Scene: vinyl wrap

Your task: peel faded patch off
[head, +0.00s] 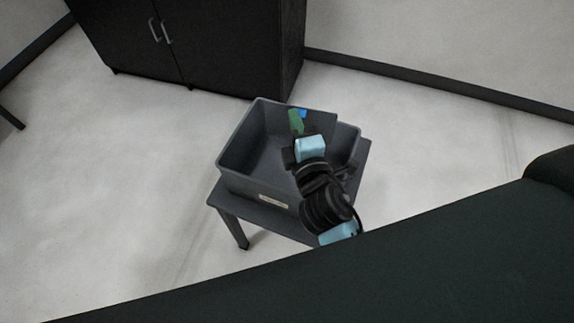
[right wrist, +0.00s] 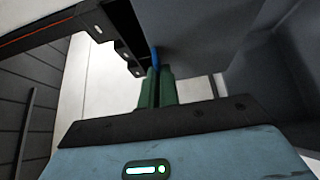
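My right gripper (head: 299,117) reaches over the grey bin (head: 246,182), with its green fingers near the far wall. In the right wrist view the green fingers (right wrist: 158,80) are close together. A thin blue piece (right wrist: 154,58) shows between their tips, and it also shows beside the fingers in the head view (head: 303,113). It looks like the patch, but its print and fading are too small to tell. The gripper appears shut on it. Whether the piece touches the bin cannot be told. My left gripper is out of view.
The bin stands on a small dark table (head: 228,205) and has a smaller bin (head: 349,137) at its right. A black cabinet (head: 190,40) stands behind. A dark green surface (head: 430,260) fills the foreground.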

